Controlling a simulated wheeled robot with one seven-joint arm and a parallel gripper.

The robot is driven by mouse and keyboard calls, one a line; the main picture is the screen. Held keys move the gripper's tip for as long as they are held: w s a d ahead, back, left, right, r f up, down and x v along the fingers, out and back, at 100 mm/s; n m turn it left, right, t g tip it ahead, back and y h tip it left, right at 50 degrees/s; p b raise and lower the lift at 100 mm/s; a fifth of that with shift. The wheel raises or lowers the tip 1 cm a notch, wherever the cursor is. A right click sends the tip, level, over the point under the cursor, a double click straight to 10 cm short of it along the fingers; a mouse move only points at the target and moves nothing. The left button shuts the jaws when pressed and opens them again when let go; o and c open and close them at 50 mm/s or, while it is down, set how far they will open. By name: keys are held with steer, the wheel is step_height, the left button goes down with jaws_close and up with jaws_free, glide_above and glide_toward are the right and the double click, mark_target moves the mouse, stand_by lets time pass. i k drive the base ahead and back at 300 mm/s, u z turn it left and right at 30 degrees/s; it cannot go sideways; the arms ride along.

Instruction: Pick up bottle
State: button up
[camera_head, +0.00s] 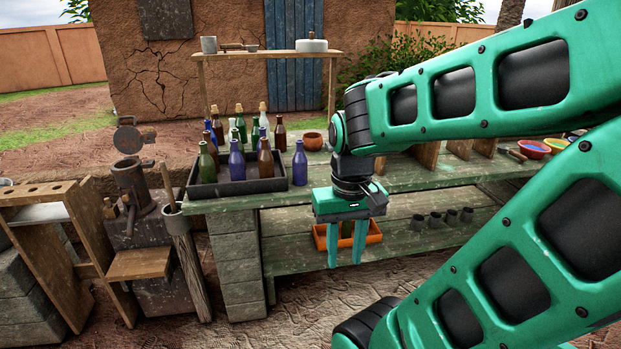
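Several bottles in blue, green and brown stand upright in a black tray (232,188) on the green wooden table. A blue bottle (300,163) stands on the table just right of the tray. A green bottle (207,163) and a brown bottle (265,160) stand at the tray's front. My gripper (347,258) points down in front of the table, to the right of and below the bottles. Its two fingers are apart with nothing held between them. An orange container (374,233) on the lower shelf, with something dark green in it, is partly hidden behind the gripper.
A brown clay bowl (313,141) sits behind the blue bottle. Several small dark cups (434,220) lie on the lower shelf. Colored bowls (533,149) are at the far right. Wooden stands are at left.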

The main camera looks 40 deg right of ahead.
mark_target(300, 160)
steer(key=k, duration=0.85)
steer(key=z, duration=0.45)
steer(key=i, duration=2.1)
steer(key=u, duration=0.45)
